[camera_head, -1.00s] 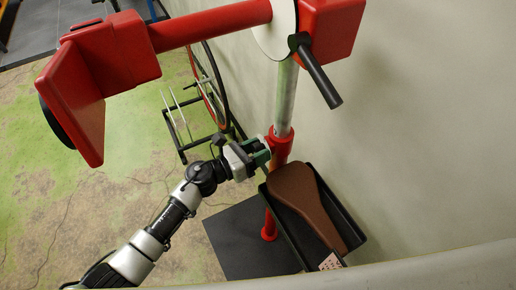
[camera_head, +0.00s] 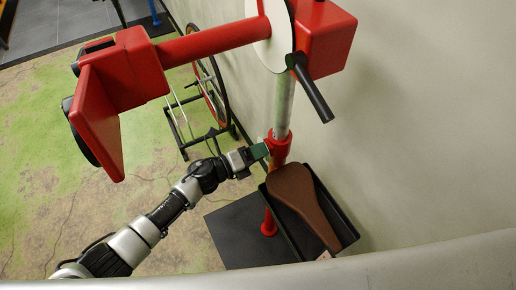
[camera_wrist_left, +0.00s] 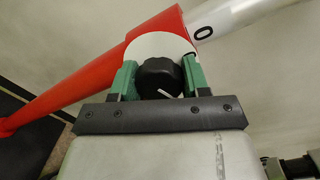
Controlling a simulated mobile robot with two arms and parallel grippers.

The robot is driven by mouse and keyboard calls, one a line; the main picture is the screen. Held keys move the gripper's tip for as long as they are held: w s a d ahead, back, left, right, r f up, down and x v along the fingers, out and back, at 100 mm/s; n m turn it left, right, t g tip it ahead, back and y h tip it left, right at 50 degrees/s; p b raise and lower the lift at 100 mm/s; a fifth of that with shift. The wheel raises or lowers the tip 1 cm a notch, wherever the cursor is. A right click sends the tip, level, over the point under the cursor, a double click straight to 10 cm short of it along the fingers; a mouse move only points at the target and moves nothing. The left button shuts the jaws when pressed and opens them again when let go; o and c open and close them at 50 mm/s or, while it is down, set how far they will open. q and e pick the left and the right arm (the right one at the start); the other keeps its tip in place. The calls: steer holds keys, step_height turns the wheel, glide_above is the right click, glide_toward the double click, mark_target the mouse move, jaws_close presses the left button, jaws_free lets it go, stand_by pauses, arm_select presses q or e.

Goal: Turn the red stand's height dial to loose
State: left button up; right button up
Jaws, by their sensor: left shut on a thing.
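The red stand (camera_head: 209,41) has a red post with a silver tube rising from a red collar (camera_head: 276,148). In the left wrist view the collar (camera_wrist_left: 155,28) carries a white disc (camera_wrist_left: 150,46) with a black height dial (camera_wrist_left: 160,77) on it. The dial has a white pointer line slanting down to the right. My left gripper (camera_head: 262,151) is at the collar. In the wrist view its green fingers (camera_wrist_left: 159,80) sit on either side of the dial, shut on it. In the head view the dial is hidden behind the gripper. My right gripper is not in view.
A black tray (camera_head: 335,195) with a brown saddle (camera_head: 297,205) stands right of the post. A bicycle wheel (camera_head: 213,85) in a black rack (camera_head: 180,150) is behind. The wall (camera_head: 430,120) is close on the right. Open floor (camera_head: 75,200) lies left.

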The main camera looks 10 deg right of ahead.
arm_select(q)
steer(key=n+p, duration=0.2)
steer(key=n, duration=0.3)
steer(key=shift+w+r, duration=0.1)
steer(key=shift+n+g+p, duration=0.4)
steer(key=shift+n+g, duration=0.1)
steer(key=shift+n, duration=1.7)
steer(key=o, duration=0.9)
steer(key=v, duration=0.7)
steer(key=b+v, duration=0.1)
steer(key=v, duration=0.3)
steer(key=shift+f, duration=0.35)
